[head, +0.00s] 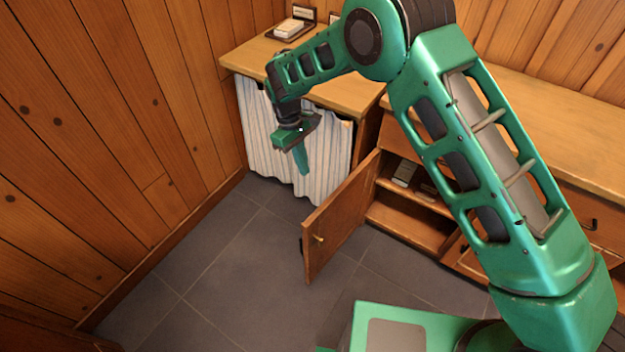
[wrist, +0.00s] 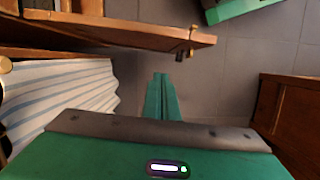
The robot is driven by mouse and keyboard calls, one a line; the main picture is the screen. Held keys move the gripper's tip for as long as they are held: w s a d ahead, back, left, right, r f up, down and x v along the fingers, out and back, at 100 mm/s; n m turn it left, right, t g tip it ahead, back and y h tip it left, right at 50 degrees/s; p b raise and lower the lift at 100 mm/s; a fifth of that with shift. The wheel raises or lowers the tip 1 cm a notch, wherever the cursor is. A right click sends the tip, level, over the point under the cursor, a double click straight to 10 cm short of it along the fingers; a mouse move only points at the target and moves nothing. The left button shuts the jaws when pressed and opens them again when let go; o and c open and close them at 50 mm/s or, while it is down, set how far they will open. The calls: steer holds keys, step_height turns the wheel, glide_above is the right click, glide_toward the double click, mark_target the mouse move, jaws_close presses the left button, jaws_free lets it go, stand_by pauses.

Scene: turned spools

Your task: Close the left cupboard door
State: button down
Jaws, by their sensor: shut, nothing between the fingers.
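The left cupboard door (head: 340,218) is wooden and stands wide open, swung out from the low cabinet over the floor. It has a small brass knob (head: 319,239) near its free edge. The cupboard inside (head: 405,215) is open to view, with a shelf. My gripper (head: 303,162) is shut and empty, pointing down in front of the striped curtain, to the left of the door and apart from it. In the wrist view my shut fingers (wrist: 163,95) are below the door's edge (wrist: 150,35), with a gap between.
A striped curtain (head: 270,135) hangs under the wooden counter (head: 335,90) behind my gripper. A plank wall (head: 90,130) stands at the left. Dark tiled floor (head: 215,250) is clear between the wall and the door. Small boxes (head: 404,173) lie in the cupboard.

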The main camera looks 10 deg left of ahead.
steer(key=s+d+f, duration=0.3)
steer(key=d+f, duration=0.2)
steer(key=f, duration=0.4)
steer(key=shift+d, duration=0.35)
